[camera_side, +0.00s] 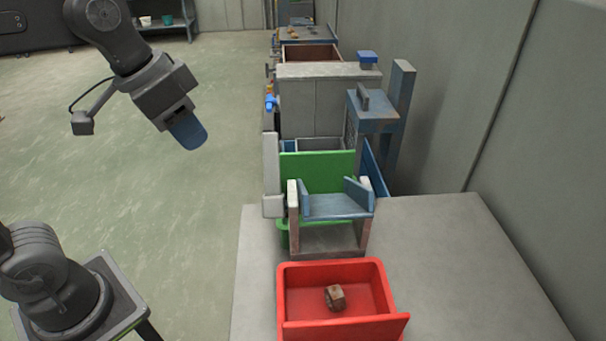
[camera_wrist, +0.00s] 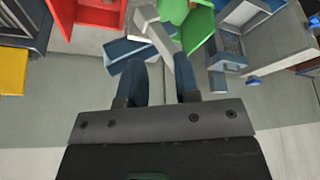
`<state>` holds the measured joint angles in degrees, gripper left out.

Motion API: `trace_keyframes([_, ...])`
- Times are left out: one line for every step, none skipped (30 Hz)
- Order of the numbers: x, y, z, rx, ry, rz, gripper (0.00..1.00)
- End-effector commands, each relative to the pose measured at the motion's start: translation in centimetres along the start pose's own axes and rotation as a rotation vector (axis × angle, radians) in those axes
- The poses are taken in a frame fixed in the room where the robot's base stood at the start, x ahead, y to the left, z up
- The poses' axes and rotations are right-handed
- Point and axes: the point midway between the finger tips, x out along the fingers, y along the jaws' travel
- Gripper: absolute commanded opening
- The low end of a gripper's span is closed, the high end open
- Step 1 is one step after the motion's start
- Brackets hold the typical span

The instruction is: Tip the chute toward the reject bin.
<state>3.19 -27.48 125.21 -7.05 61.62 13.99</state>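The blue chute (camera_side: 335,206) sits on a low stand between the red bin (camera_side: 282,292) and the green bin (camera_side: 318,165). I cannot tell for sure which way it tilts. A pale grey upright bar (camera_side: 270,160) stands at its left. The red bin, in front, holds a small brown piece (camera_side: 335,297). My gripper (camera_side: 188,131) is in the air, left of the chute and above it, touching nothing. In the wrist view its two blue fingers stand apart with nothing between them, and the chute (camera_wrist: 128,50) and green bin (camera_wrist: 198,25) show beyond.
A grey cabinet (camera_side: 312,100) and a blue stand (camera_side: 373,120) are behind the green bin. A wall runs along the right. The grey tabletop (camera_side: 450,250) right of the red bin is clear. The floor (camera_side: 190,210) below my gripper is open.

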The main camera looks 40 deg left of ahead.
Motion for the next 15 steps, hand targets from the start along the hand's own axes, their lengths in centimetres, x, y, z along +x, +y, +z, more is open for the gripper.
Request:
trace_keyframes([-0.2,0.5,-1.8,0.049,-0.024,0.034,0.25])
trace_keyframes([-0.4,0.8,-2.7,0.08,-0.036,0.056,0.22])
trace_keyframes([-0.6,1.2,-3.9,0.123,-0.052,0.085,0.18])
trace_keyframes([-0.8,1.6,-4.8,0.154,-0.062,0.107,0.15])
trace_keyframes([-0.8,1.9,-5.7,0.186,-0.071,0.128,0.12])
trace_keyframes([-0.9,2.4,-6.8,0.227,-0.083,0.158,0.09])
trace_keyframes([-1.0,2.7,-7.6,0.257,-0.092,0.179,0.06])
trace_keyframes([-1.0,3.0,-8.3,0.285,-0.098,0.2,0.03])
trace_keyframes([-1.0,3.5,-9.2,0.322,-0.106,0.225,0.0])
trace_keyframes([-1.0,3.8,-9.8,0.347,-0.112,0.244,0.0])
trace_keyframes([-1.0,4.0,-10.4,0.371,-0.115,0.26,0.0])
trace_keyframes([-1.0,4.4,-11.1,0.399,-0.12,0.28,0.0])
trace_keyframes([-1.0,4.6,-11.5,0.416,-0.122,0.294,0.0])
trace_keyframes([-1.0,4.8,-11.8,0.433,-0.125,0.305,0.0])
trace_keyframes([-0.9,5.0,-12.2,0.452,-0.127,0.318,0.0])
